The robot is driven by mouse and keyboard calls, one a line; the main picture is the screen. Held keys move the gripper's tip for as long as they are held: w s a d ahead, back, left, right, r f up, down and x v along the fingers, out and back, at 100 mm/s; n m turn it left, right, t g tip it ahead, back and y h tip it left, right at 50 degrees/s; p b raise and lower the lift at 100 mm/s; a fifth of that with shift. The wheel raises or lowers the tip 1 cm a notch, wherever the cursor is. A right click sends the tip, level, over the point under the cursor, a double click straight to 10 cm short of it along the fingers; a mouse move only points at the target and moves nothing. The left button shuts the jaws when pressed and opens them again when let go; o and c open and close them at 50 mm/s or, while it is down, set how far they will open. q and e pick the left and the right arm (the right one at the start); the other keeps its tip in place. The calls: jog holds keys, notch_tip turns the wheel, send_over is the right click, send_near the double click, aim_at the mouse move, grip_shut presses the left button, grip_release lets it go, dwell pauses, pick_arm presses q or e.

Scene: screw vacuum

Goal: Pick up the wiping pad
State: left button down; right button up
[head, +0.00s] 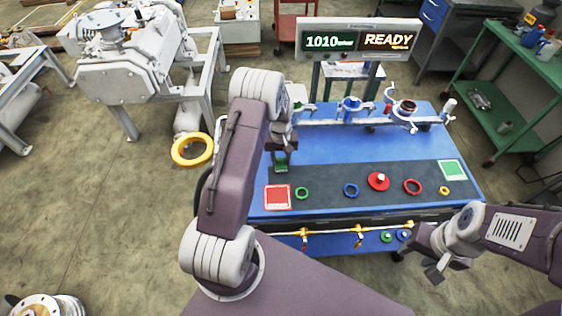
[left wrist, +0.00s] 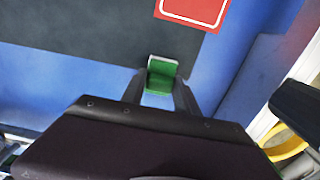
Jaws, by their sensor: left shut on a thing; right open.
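The wiping pad is a small green block with a paler edge (left wrist: 163,67), between the fingertips of my left gripper (left wrist: 160,88) in the left wrist view. In the head view the green pad (head: 281,157) shows at the end of my left arm, over the left end of the blue workbench (head: 330,150). My left gripper is shut on it. I cannot tell whether the pad touches the surface below. My right gripper (head: 434,270) is open and empty, low at the right, in front of the bench.
A dark mat (head: 330,185) holds a red-framed square (head: 277,197), a green-framed square (head: 452,170) and several coloured rings. A rail with fittings (head: 352,109) runs along the back. A yellow ring (head: 192,150) is left of my left arm. A display (head: 358,40) reads READY.

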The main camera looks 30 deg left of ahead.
aim_at(282, 158)
pick_arm(q)
jog(key=r, duration=0.4)
jog(key=shift+w+d+r+b, duration=0.15)
jog(key=shift+w+d+b, duration=0.05)
jog(key=shift+b, duration=0.2)
jog(key=w+d+r, duration=0.6)
jog(key=d, duration=0.3)
jog(key=shift+w+r+b, duration=0.3)
jog(key=shift+r+b, duration=0.05)
jog(key=shift+b, duration=0.1)
